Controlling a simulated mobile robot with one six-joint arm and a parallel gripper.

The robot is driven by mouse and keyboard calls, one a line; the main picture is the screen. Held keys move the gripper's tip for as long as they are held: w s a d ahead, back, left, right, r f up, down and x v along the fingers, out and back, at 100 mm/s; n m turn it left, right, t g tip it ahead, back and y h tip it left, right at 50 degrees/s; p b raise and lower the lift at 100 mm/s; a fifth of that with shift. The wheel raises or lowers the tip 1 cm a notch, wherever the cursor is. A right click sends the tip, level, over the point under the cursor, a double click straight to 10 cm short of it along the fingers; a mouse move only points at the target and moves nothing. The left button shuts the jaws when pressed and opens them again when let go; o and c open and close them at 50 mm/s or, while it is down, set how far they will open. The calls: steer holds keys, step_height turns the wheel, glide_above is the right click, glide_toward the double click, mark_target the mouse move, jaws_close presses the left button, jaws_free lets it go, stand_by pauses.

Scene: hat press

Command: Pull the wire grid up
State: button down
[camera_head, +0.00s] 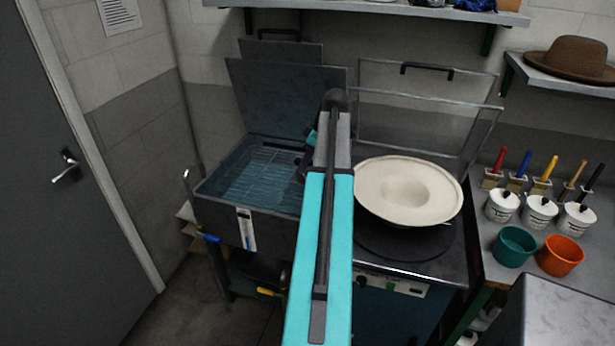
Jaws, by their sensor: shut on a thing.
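The wire grid (262,172) lies flat, low inside the dark open tank (207,196) at left centre, under bluish water. The tank's lid (285,98) stands raised behind it. My gripper (307,166) is at the tank's right side, by the grid's right edge. It is shut on the wire grid, but my turquoise arm hides most of the jaws and the place where they hold.
To the right, a cream hat blank (407,190) sits over a round dark plate, with a raised clear cover (425,85) behind. Pots, brushes and buckets (516,246) stand on the right bench. A shelf (365,11) hangs above. A grey door (62,150) is at left.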

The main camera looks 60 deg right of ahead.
step_height(320, 180, up, 6)
steer(key=shift+w+r+p, duration=0.1)
steer(key=shift+r+p, duration=0.05)
steer(key=shift+p, duration=0.25)
steer(key=c, duration=1.6)
jaws_free()
steer(key=shift+r, duration=0.1)
steer(key=shift+b+v, duration=2.15)
steer(key=shift+v, duration=4.7)
